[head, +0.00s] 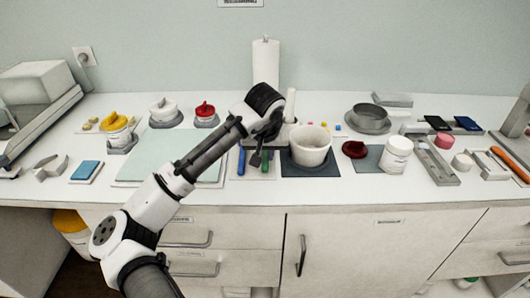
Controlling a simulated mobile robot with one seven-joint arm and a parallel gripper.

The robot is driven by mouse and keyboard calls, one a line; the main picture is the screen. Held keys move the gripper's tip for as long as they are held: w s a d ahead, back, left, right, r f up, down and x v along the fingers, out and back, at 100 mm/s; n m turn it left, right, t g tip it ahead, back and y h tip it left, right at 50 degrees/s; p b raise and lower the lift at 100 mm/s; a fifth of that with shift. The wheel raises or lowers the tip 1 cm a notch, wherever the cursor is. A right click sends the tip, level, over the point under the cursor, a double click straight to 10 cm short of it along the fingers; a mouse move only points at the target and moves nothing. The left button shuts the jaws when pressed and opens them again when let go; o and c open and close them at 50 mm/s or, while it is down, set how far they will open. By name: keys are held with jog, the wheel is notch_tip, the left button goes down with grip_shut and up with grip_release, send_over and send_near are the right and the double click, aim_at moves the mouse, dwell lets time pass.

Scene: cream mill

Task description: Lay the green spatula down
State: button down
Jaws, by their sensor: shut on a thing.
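My gripper (264,141) is over the counter near its middle, pointing down, small and dark in the head view. It is shut on the green spatula (265,161), whose green end shows just below the jaws. The jaws and arm hide the rest of the spatula. I cannot tell whether its lower end touches the pale mat (240,177) beneath. A blue-handled tool (241,161) lies on the mat just left of it, and a dark tool (255,159) shows between the two.
A white pot (310,148) stands on a dark mat (310,171) close to the right. A paper roll (265,62) stands behind. A pale green board (145,160) lies left. Jars with yellow (115,121) and red (205,109) lids stand behind it. The counter's front edge is near.

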jog(key=shift+f, duration=0.3)
jog(key=c, duration=1.3)
grip_release()
jog(key=b+v, duration=0.1)
jog(key=v, duration=1.3)
